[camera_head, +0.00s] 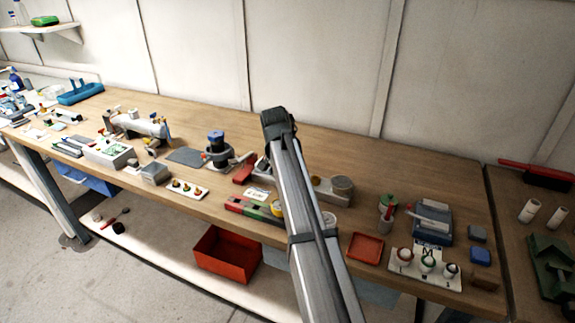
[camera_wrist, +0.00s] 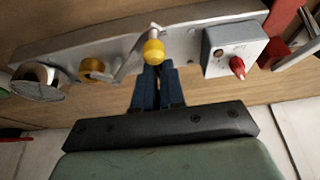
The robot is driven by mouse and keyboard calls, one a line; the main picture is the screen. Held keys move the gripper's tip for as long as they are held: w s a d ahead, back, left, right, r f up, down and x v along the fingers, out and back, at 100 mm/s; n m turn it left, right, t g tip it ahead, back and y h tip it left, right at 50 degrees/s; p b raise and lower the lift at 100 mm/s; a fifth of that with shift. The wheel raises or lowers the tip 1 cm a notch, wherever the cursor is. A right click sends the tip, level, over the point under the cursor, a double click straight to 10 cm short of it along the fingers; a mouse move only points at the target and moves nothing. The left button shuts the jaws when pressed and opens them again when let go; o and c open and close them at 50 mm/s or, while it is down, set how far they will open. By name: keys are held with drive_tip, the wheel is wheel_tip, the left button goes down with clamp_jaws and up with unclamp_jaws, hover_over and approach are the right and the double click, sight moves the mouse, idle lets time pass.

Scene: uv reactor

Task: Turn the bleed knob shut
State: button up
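In the wrist view, a round yellow knob (camera_wrist: 153,51) stands up from a long grey fixture (camera_wrist: 120,50). A second, darker yellow knob (camera_wrist: 92,68) sits to its left, and a red knob (camera_wrist: 237,67) is on a grey box (camera_wrist: 228,45) to its right. No label shows which is the bleed knob. My gripper (camera_wrist: 158,66) has its dark blue fingers close together, with the tips just below the round yellow knob in the picture. I cannot tell whether they touch it. In the head view, my arm hides the gripper and most of the fixture (camera_head: 322,186).
A grey round part (camera_wrist: 38,82) is at the fixture's left end, and red parts (camera_wrist: 292,42) are beyond its right end. In the head view, a blue-topped device (camera_head: 216,150) and a red tray (camera_head: 365,248) stand on the wooden bench (camera_head: 400,150). The bench behind is clear.

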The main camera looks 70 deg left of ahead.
clamp_jaws()
drive_tip(key=m, duration=0.1)
drive_tip(key=m+h, duration=0.1)
drive_tip(key=m, duration=0.2)
drive_tip(key=shift+s+a+t, duration=0.1)
drive_tip(key=shift+a+t, duration=0.15)
drive_tip(key=shift+t, duration=0.15)
drive_tip(key=m, duration=0.1)
drive_tip(key=m+h, duration=0.1)
drive_tip(key=m, duration=0.1)
drive_tip(key=m+h, duration=0.1)
drive_tip(key=m, duration=0.1)
drive_tip(key=shift+a+t, duration=0.25)
drive_tip(key=shift+t, duration=0.05)
drive_tip(key=m+h, duration=0.1)
drive_tip(key=m, duration=0.1)
drive_tip(key=m+h, duration=0.1)
drive_tip(key=m, duration=0.1)
drive_tip(key=shift+a+m, duration=0.2)
drive_tip(key=shift+m, duration=0.2)
drive_tip(key=shift+m+g+h, duration=0.6)
drive_tip(key=shift+m+h, duration=0.1)
drive_tip(key=shift+m, duration=1.3)
